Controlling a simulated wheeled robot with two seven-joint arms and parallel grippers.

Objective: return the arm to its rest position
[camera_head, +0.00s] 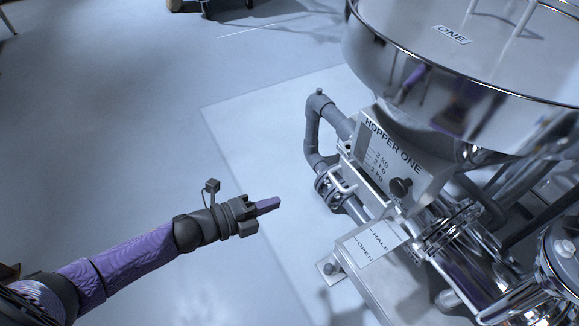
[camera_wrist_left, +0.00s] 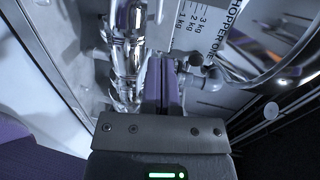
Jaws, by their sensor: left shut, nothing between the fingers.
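My left arm comes in from the lower left in the head view. Its left gripper (camera_head: 267,206) is shut and empty, with the purple fingers together, in the air left of the hopper machine. In the left wrist view the shut purple fingers of the left gripper (camera_wrist_left: 163,88) point towards the machine's pipes. The sign marked HOPPER ONE (camera_head: 383,160) is on the machine, to the right of and above the gripper in the head view. The fingers are apart from everything there. My right gripper is not in view.
The big shiny hopper bowl (camera_head: 470,70) fills the upper right. Below it are a grey bent pipe (camera_head: 312,130), metal pipes and a plate marked HALF and OPEN (camera_head: 377,242). A pale floor mat (camera_head: 235,125) lies under the machine. The floor at left is clear.

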